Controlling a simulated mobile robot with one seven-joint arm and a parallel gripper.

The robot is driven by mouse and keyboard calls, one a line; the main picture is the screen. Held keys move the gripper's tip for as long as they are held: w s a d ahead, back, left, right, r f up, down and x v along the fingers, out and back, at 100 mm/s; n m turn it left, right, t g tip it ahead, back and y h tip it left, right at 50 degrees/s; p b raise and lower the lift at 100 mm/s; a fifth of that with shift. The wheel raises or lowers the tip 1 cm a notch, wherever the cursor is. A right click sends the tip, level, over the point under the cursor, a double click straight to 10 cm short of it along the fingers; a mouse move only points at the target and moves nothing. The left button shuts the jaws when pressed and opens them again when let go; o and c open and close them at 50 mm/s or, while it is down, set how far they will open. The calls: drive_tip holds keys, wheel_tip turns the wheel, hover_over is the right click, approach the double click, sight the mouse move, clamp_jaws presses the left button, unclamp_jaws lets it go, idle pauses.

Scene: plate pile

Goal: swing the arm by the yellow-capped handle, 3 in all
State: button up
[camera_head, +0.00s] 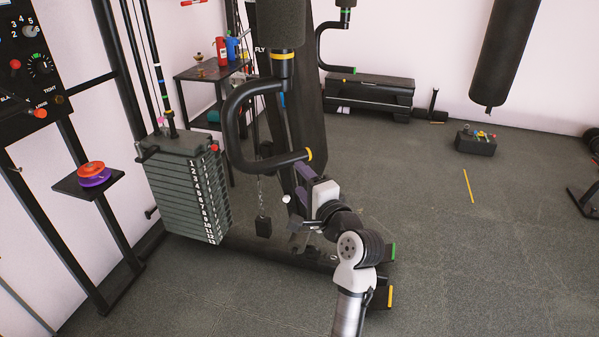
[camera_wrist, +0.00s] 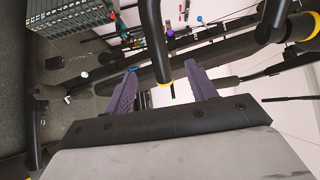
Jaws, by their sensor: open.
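The yellow-capped handle (camera_head: 236,112) is a thick black curved bar hanging from a padded machine arm (camera_head: 276,22). A yellow band marks its top and a yellow cap its lower free end. My gripper (camera_head: 303,183) is just below and beside that lower end, with its purple fingers apart. In the wrist view the handle's end (camera_wrist: 152,40) comes down between the two open fingers of my gripper (camera_wrist: 161,72), its yellow cap toward the palm. The fingers stand clear on both sides. I cannot tell whether the cap touches the palm.
A numbered weight stack (camera_head: 190,185) stands at left, near a small shelf with orange and purple discs (camera_head: 94,174). A second, green-capped handle (camera_head: 323,45) hangs behind. A black bench (camera_head: 370,95) is at the back and a punching bag (camera_head: 505,50) at right. Floor at right is mostly clear.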

sight(288, 163)
drive_tip(key=shift+d+f+b+x, duration=0.1)
drive_tip(key=shift+b+x, duration=0.2)
drive_tip(key=shift+x, duration=0.95)
drive_tip(key=shift+d+f+b+x, duration=0.15)
drive_tip(key=shift+b+x, duration=0.15)
drive_tip(key=shift+x, duration=0.9)
drive_tip(key=p+x, duration=0.1)
drive_tip(key=x, duration=0.2)
drive_tip(key=shift+w+a+r, duration=0.1)
drive_tip(key=shift+w+r, duration=0.05)
drive_tip(key=shift+w, duration=0.15)
drive_tip(key=shift+x, duration=1.15)
drive_tip(key=shift+p, duration=0.35)
clamp_jaws()
